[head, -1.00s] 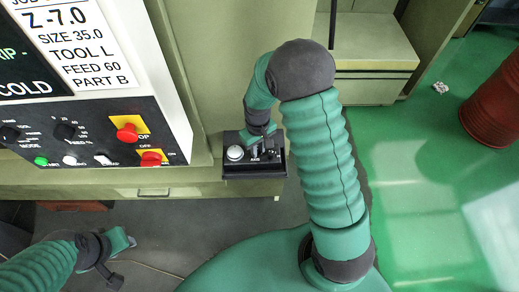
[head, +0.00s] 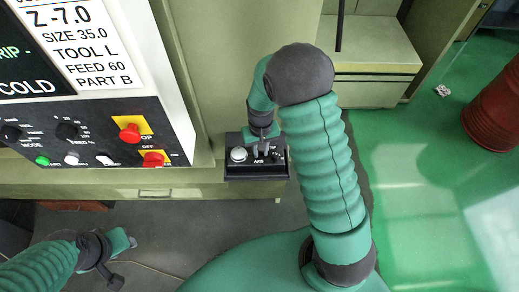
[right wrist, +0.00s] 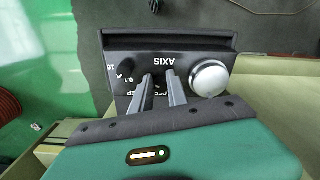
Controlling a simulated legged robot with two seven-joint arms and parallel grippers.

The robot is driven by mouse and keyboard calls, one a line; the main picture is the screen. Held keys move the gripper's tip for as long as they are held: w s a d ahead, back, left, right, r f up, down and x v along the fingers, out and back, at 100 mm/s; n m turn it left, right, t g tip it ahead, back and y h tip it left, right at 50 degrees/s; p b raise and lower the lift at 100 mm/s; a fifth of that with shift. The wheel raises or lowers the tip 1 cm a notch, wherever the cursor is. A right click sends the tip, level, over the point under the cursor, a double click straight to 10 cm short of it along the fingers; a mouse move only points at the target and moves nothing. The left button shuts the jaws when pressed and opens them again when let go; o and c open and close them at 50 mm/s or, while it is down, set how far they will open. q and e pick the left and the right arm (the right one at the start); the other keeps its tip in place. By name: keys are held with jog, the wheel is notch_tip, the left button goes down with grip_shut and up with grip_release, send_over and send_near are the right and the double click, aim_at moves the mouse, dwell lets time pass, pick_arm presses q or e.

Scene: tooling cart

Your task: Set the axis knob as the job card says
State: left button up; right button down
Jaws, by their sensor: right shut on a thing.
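The job card (head: 82,50) is on the machine's face at upper left in the head view; its lines read Z-7.0, SIZE 35.0, TOOL L, FEED 60, PART B. The small black control box (head: 237,170) sits on the ledge; it also shows in the right wrist view (right wrist: 215,52) with an upside-down AXIS label. My right gripper (right wrist: 161,88) is shut on the axis knob (right wrist: 160,84), just below that label. The fingers mostly hide the knob, so I cannot read its setting. My left gripper (head: 125,242) hangs low at left, away from the box; its jaws are unclear.
A silver round dial (right wrist: 209,79) is beside the fingers. A small black knob with 0.1 and 10 marks is on their other side. The machine panel (head: 100,155) with red buttons is left of the box. A red drum (head: 492,112) stands at far right on open green floor.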

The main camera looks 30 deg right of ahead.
jog(key=shift+w, duration=0.1)
jog(key=c, duration=1.3)
grip_release()
jog(key=shift+d, duration=0.1)
jog(key=shift+r, duration=0.35)
notch_tip(320, 180, up, 16)
jog(key=b, duration=0.3)
jog(key=shift+b, duration=0.4)
